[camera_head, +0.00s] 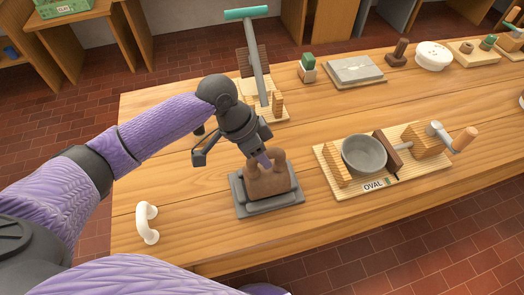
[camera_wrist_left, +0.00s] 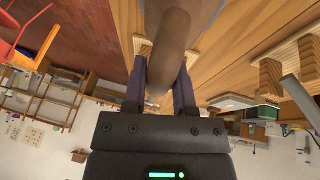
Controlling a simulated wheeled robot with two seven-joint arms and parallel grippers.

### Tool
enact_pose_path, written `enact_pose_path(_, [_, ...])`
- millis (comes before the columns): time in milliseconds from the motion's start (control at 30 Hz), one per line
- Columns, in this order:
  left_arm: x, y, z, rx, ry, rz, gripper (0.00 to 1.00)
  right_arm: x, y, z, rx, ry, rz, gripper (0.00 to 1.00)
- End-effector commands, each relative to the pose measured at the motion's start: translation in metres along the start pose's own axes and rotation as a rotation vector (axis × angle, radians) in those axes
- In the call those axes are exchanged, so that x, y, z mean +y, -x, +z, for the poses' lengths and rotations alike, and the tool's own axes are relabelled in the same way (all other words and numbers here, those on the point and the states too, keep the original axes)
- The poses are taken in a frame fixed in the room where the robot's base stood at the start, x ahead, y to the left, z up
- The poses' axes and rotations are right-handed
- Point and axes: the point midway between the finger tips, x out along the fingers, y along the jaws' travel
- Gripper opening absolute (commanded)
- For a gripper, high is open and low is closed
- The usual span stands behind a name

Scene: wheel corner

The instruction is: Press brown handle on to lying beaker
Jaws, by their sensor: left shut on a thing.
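My left gripper (camera_head: 263,160) points down over the grey stand (camera_head: 238,195) and is shut on the brown handle (camera_head: 279,160). In the left wrist view the brown handle (camera_wrist_left: 170,45) shows between the two purple fingers. The brown beaker (camera_head: 268,184) lies on the grey stand, directly below the handle. The handle's ends appear to meet the beaker's upper side; I cannot tell whether they are joined. The gripper hides part of the handle. My right gripper is not in view.
A white handle (camera_head: 147,222) lies on the wooden table at the left. To the right, a board marked OVAL (camera_head: 405,178) carries a grey bowl (camera_head: 364,153) and wooden blocks. A board with a tall green-topped tool (camera_head: 256,60) stands behind my gripper. The front right tabletop is clear.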

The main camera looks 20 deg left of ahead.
Motion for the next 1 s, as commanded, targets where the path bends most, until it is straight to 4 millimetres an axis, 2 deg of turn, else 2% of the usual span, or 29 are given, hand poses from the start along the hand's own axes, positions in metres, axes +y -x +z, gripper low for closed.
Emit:
enact_pose_path(467, [-0.0013,-0.007,0.0028,0.0,0.001,0.0,0.0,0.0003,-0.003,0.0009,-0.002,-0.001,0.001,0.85])
enact_pose_path(1000, [-0.0009,-0.0078,0.0041,-0.005,0.0,0.002,0.0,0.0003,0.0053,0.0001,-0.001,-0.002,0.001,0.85])
